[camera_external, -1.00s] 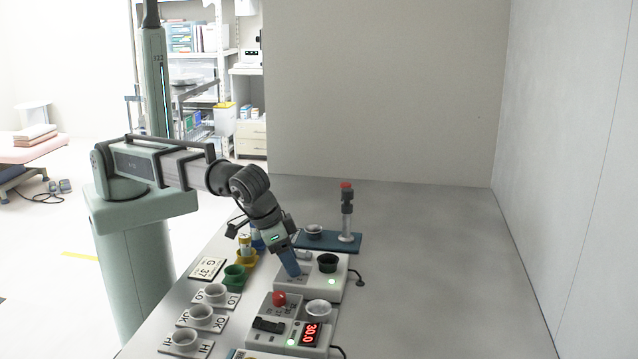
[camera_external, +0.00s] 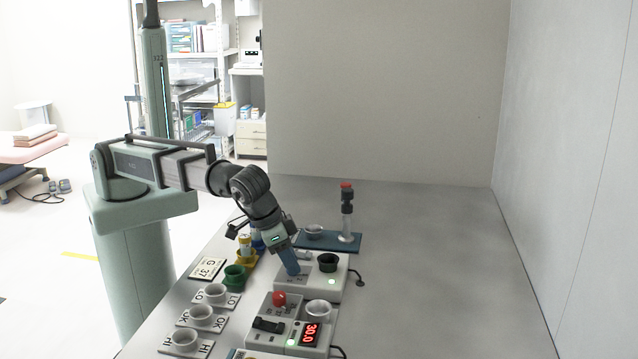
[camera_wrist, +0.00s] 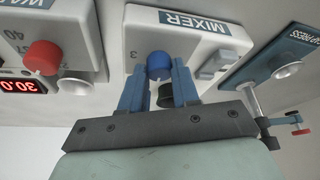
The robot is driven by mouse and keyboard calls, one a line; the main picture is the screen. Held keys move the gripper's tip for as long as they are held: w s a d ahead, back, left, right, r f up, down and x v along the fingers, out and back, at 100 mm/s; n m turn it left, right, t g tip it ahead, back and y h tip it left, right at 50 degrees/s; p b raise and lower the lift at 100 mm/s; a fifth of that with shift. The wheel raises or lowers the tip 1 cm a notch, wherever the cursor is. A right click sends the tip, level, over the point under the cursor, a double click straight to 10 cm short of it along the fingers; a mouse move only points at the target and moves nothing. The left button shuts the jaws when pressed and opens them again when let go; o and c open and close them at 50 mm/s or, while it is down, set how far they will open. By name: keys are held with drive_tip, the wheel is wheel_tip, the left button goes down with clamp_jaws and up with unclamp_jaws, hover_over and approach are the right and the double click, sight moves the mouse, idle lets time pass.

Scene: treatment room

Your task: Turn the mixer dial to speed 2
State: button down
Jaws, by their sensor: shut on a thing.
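The mixer (camera_external: 310,284) is a white box with a dark round cup (camera_external: 328,262) on top and a lit green light. In the wrist view its MIXER label (camera_wrist: 195,22) shows, with a "3" mark left of the dial. The blue mixer dial (camera_wrist: 159,66) sits between the blue fingers of my gripper (camera_wrist: 160,80), which is shut on it. In the external view my gripper (camera_external: 292,272) points down onto the left part of the mixer and hides the dial. I cannot tell the dial's setting.
Left of the mixer in the wrist view is a heater box with a red knob (camera_wrist: 42,56) and a red display reading 30.0 (camera_wrist: 22,86). A blue stand with a red-topped post (camera_external: 346,210) is behind. LO, OK and HI cup plates (camera_external: 201,318) lie front left. The right tabletop is clear.

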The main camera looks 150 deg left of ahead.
drive_tip(key=m+t, duration=0.1)
drive_tip(key=m, duration=0.3)
drive_tip(key=shift+s+a+h, duration=0.1)
drive_tip(key=shift+s+h, duration=0.05)
drive_tip(key=shift+h, duration=0.25)
drive_tip(key=shift+m+t+h, duration=0.6)
drive_tip(key=shift+m+h, duration=0.2)
drive_tip(key=shift+m, duration=1.5)
drive_tip(key=c, duration=0.8)
unclamp_jaws()
drive_tip(key=shift+c, duration=0.2)
drive_tip(key=v, duration=1.3)
drive_tip(key=shift+s+r, duration=0.25)
drive_tip(key=shift+r, duration=0.1)
